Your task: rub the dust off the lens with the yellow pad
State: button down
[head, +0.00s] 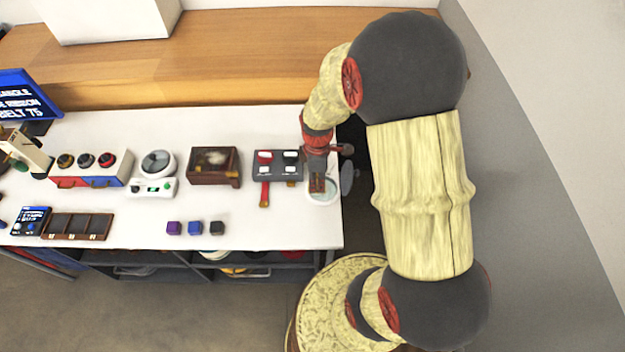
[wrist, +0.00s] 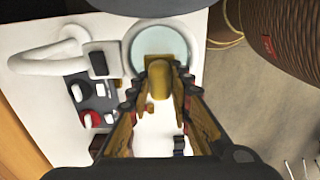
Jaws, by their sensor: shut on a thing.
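The lens (head: 322,197) is a pale round glass in a white rim at the right end of the white table. In the wrist view the lens (wrist: 160,40) shows pale blue-green at the top centre, beside a curved white arm (wrist: 45,62). I cannot make out dust on it. My gripper (head: 317,186) is over the lens and hides part of it in the head view. In the wrist view my gripper (wrist: 157,98) is shut on the yellow pad (wrist: 158,82). The pad's far end overlaps the lens's lower edge; I cannot tell whether they touch.
A dark switch panel (head: 278,171) with red and white parts lies left of the lens. Further left are a brown box (head: 213,166), a white dial device (head: 152,187) and several small cubes (head: 195,228). The table's front middle (head: 270,228) is clear.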

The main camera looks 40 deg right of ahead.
jog(key=shift+s+d, duration=0.7)
jog(key=shift+d, duration=0.35)
jog(key=shift+s+d, duration=0.7)
jog(key=shift+d, duration=0.3)
jog(key=shift+r+p, duration=0.1)
jog(key=shift+p, duration=0.3)
jog(key=shift+w+a, duration=0.4)
jog(key=shift+a, duration=0.2)
jog(key=shift+w+a, duration=0.4)
jog(key=shift+a, duration=0.2)
jog(key=shift+w+a, duration=0.5)
jog(key=shift+a, duration=0.25)
jog(key=shift+w+a, duration=0.5)
jog(key=shift+a, duration=0.2)
jog(key=shift+r+p, duration=2.3)
jog(key=shift+r, duration=0.7)
